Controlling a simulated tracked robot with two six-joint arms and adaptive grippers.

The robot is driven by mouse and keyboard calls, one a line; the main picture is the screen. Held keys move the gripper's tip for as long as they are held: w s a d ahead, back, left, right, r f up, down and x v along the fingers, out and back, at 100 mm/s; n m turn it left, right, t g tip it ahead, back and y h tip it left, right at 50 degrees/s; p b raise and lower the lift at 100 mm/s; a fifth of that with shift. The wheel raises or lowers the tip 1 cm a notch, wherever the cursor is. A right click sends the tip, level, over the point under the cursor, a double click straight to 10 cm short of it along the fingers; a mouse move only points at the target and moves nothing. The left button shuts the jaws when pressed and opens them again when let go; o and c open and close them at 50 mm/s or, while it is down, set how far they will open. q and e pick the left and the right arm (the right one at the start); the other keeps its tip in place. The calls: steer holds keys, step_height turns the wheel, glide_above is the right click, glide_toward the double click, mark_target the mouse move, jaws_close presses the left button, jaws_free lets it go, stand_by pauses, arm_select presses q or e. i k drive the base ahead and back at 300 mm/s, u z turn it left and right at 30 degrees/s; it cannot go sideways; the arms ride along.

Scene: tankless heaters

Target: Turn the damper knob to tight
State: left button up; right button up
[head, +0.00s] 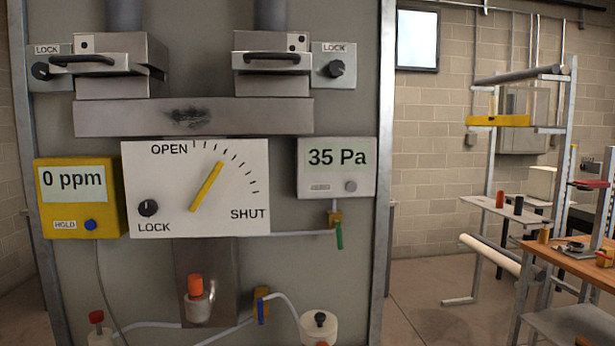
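A white damper plate (250,222) marked OPEN, SHUT and LOCK is fixed to the grey panel. Its black knob (148,208) sits at the lower left, just above the word LOCK; its exact turn is too small to tell. A yellow lever (206,187) on the plate slants up to the right, its upper end near the tick marks between OPEN and SHUT. No word "tight" is legible. Two more black LOCK knobs show on small plates, one upper left (41,71) and one upper right (336,68). Neither of my grippers is in view.
A yellow meter (79,212) reads 0 ppm at left; a gauge (335,185) reads 35 Pa at right. Two handled boxes (115,87) (271,84) stick out above. Valves and tubing (262,304) lie below. A shelf rack (566,110) and wooden bench (570,262) stand right.

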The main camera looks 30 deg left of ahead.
mark_target(148, 208)
steer(key=z, duration=1.55)
steer(key=i, duration=0.1)
steer(key=u, duration=3.55)
steer(key=k, duration=1.3)
steer(key=u, duration=0.7)
steer(key=i, duration=2.05)
steer(key=z, duration=0.9)
